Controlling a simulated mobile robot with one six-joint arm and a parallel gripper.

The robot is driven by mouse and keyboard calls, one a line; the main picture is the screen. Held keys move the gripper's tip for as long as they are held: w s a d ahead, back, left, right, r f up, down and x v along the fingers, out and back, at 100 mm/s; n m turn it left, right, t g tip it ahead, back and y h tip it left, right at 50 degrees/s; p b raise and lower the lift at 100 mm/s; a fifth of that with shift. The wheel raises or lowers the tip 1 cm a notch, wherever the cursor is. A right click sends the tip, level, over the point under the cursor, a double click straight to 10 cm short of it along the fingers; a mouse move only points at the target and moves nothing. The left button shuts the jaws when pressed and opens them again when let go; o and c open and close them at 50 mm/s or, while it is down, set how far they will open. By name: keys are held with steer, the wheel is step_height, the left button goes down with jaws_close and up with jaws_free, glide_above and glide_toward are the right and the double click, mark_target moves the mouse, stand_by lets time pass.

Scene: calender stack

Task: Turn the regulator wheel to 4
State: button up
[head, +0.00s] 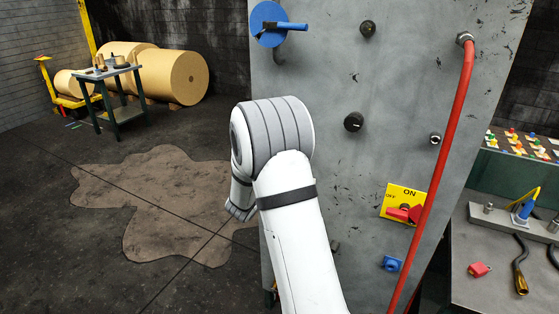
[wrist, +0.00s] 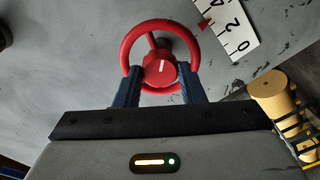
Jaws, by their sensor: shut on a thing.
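The red regulator wheel (wrist: 160,68) is in the middle of the wrist view, on the grey panel, with a white mark on its hub. My gripper (wrist: 160,80) has its two dark blue fingers at the wheel's lower rim, one on each side, and is shut on it. A white scale plate (wrist: 236,32) with 4, 2 and 0 is at upper right; the 4 is cut by the frame edge. A small red pointer (wrist: 204,25) is at the plate's left edge near the 2; I cannot read it exactly. In the head view my arm hides wheel and gripper.
The grey panel (head: 385,130) also carries a blue crank (head: 275,26), black knobs, a yellow ON/OFF switch plate (head: 402,200) and a red hose (head: 447,150). A workbench (head: 500,265) stands at the right. Floor at the left is open, with a brown stain.

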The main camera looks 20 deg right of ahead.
steer(key=shift+f+n+p, duration=0.1)
steer(key=shift+n+p, duration=3.05)
steer(key=shift+n, duration=1.85)
steer(key=o, duration=1)
steer(key=b+v, duration=0.2)
steer(key=v, duration=0.5)
steer(key=shift+s+a, duration=0.3)
